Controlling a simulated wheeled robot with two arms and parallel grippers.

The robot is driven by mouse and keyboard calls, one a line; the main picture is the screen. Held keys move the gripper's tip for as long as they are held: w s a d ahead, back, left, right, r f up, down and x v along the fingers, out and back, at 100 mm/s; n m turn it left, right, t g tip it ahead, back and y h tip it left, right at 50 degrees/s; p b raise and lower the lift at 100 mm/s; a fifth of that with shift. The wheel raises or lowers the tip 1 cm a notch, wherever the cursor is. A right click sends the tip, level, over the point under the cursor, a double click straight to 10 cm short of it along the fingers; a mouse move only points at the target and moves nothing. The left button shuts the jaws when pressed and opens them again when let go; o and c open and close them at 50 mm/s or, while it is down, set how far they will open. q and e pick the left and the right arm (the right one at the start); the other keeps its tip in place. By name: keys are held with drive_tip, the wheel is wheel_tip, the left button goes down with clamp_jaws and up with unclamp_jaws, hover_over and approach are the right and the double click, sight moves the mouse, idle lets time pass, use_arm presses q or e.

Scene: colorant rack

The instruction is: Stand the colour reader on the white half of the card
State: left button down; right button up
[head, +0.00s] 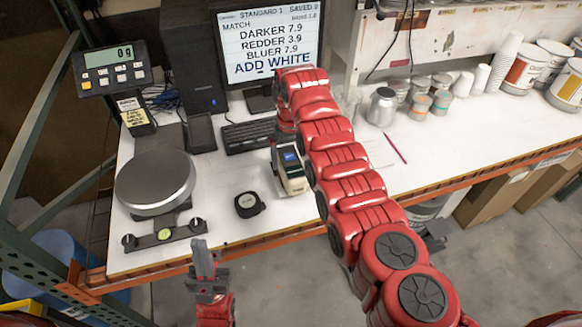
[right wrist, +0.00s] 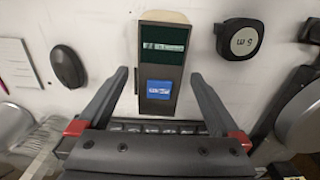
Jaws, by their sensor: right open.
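The colour reader (head: 291,171) is a small cream and dark device with a blue screen. It is on the white bench, left of my right arm in the head view. In the right wrist view the colour reader (right wrist: 160,65) lies between the fingers of my right gripper (right wrist: 162,78), with a gap on both sides. That gripper is open and is mostly hidden by my arm in the head view. My left gripper (head: 204,260) is at the bench's front edge, seen edge-on, so its opening is unclear. I cannot make out a card with a white half.
A black tape measure (head: 249,204) sits left of the reader, near a round scale (head: 155,182). A keyboard (head: 248,135) and monitor (head: 269,45) stand behind. A paper sheet (head: 378,152) with a red pencil (head: 396,148), cups and cans are to the right.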

drive_tip(key=shift+s+r+b, duration=0.1)
drive_tip(key=shift+r+b, duration=1.05)
drive_tip(key=shift+r, duration=2)
